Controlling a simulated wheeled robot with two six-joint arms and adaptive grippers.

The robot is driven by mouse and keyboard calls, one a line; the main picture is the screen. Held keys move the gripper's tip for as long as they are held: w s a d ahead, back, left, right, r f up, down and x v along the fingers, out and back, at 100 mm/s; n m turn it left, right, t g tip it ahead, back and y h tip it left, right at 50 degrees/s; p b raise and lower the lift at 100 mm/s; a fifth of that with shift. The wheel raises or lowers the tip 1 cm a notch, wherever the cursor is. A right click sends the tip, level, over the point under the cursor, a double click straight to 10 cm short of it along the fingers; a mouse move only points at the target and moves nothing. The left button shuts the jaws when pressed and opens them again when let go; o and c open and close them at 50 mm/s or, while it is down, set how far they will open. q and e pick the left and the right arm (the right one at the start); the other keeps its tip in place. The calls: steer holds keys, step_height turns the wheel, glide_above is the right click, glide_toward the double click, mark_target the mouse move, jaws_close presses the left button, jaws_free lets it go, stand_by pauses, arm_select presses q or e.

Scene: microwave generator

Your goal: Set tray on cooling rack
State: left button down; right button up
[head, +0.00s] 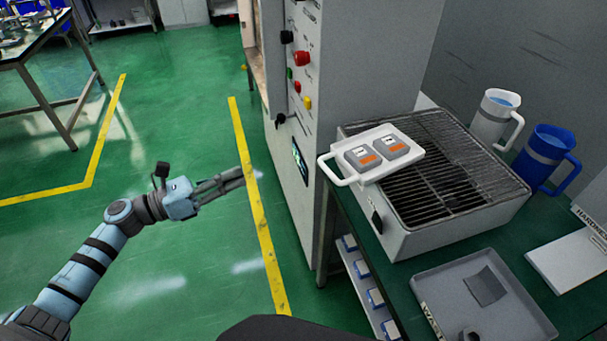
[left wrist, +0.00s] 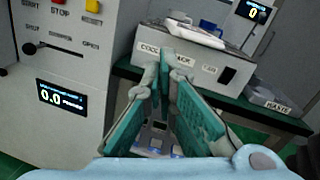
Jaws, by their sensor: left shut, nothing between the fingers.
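The white tray (head: 388,170) lies on the left part of the cooling rack (head: 450,190), a grey box with a dark wire grille. Two grey blocks with orange labels (head: 362,156) sit in the tray. Its loop handle (head: 335,170) sticks out past the rack's left edge. In the left wrist view, the tray (left wrist: 195,36) is on top of the labelled rack box (left wrist: 190,65). My left gripper (head: 250,175) is shut and empty, over the floor to the left of the bench, apart from the tray. My right gripper is not in view.
A grey machine (head: 350,70) with buttons and a display stands behind the bench's left end. White (head: 493,118) and blue (head: 545,158) jugs stand beyond the rack. A grey waste tray (head: 480,305) lies in front of it. The green floor around my left arm is clear.

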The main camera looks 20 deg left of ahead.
arm_select(q)
steer(key=w+d+r+m+g+p, duration=0.1)
steer(key=w+d+m, duration=0.1)
steer(key=d, duration=0.5)
steer(key=w+d+r+m+g+h+p, duration=0.1)
steer(key=w+d+m+p, duration=0.1)
steer(key=d, duration=0.5)
steer(key=shift+w+m+g, duration=0.4)
steer(key=shift+w+m, duration=0.2)
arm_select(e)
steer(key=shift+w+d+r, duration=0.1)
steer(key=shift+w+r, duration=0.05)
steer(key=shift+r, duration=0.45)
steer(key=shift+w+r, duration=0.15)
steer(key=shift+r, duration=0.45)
arm_select(q)
steer(key=shift+d, duration=0.1)
